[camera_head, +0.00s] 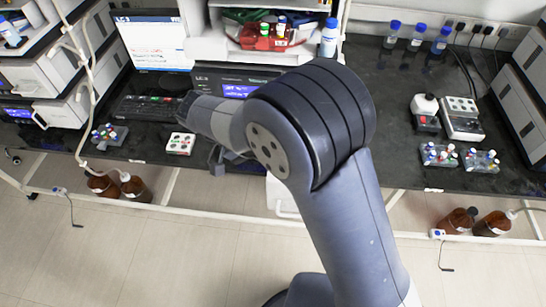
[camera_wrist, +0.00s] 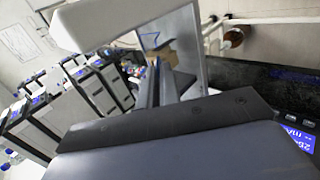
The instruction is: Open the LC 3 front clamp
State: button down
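The LC 3 stack (camera_head: 240,75) stands at the back of the bench, with a dark front panel and a lit blue display. My own arm covers much of its lower front in the head view, and I cannot make out the front clamp. The wrist view shows a tilted blue display (camera_wrist: 298,138) and a dark panel close by at the right. My arm's end reaches in front of the stack at the left of the elbow.
A monitor (camera_head: 152,42) and keyboard (camera_head: 148,107) stand left of the stack. A white tray of vials (camera_head: 180,144) and a vial rack (camera_head: 110,135) lie near the front edge. Blue-capped bottles (camera_head: 416,38), a white device (camera_head: 461,118) and more racks stand right. Brown bottles (camera_head: 104,184) are below.

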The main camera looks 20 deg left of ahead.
jog(key=c, duration=2.1)
grip_release()
jog(key=o, duration=0.5)
jog(key=b+v, duration=0.1)
jog(key=v, duration=0.9)
jog(key=shift+a+r+b, duration=0.3)
jog(key=shift+d+f, duration=0.1)
jog(key=p+x, duration=0.1)
jog(key=x, duration=0.9)
jog(key=shift+d+f+p, duration=0.2)
jog(key=shift+d+p, duration=0.05)
jog(key=shift+p, duration=0.05)
